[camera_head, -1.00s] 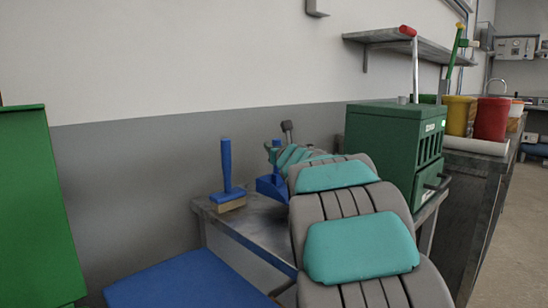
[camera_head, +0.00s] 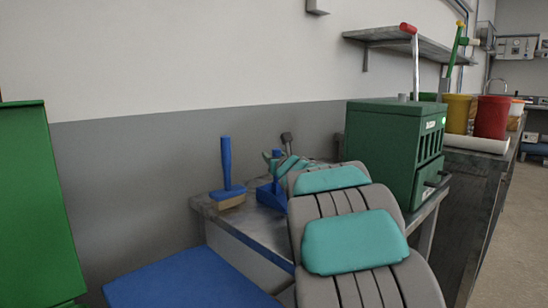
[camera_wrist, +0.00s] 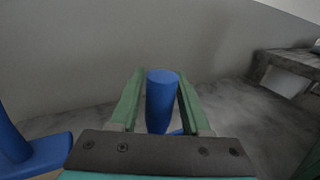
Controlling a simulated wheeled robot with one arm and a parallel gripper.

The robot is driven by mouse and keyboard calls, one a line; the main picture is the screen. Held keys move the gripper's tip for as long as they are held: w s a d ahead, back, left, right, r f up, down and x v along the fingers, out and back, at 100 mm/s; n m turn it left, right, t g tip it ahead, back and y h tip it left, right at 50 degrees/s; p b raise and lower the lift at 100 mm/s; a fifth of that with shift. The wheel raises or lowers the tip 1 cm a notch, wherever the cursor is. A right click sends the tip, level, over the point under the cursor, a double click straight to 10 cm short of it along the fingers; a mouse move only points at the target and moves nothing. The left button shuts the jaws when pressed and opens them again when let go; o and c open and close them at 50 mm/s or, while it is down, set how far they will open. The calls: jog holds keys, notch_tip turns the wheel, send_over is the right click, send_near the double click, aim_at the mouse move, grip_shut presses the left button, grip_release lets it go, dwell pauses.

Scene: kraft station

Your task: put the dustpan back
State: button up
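A blue dustpan (camera_head: 267,197) stands on the metal bench behind my arm, its handle upright. My gripper (camera_head: 273,160) is at the handle, partly hidden by my arm in the head view. In the wrist view, my green fingers (camera_wrist: 161,85) stand open on either side of the blue handle (camera_wrist: 161,105), with narrow gaps beside it. The dustpan's pan is mostly hidden there by the gripper's body.
A blue brush (camera_head: 227,180) with tan bristles stands on the bench (camera_head: 250,228) left of the dustpan. A green box (camera_head: 390,150) stands to the right. Beyond it are a yellow bucket (camera_head: 457,113) and a red bucket (camera_head: 491,118). A grey wall is close behind.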

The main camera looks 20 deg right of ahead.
jog(key=shift+o, duration=1)
jog(key=shift+r, duration=0.15)
jog(key=s+a+b, duration=0.1)
jog(key=s, duration=1.1)
jog(key=shift+a, duration=0.25)
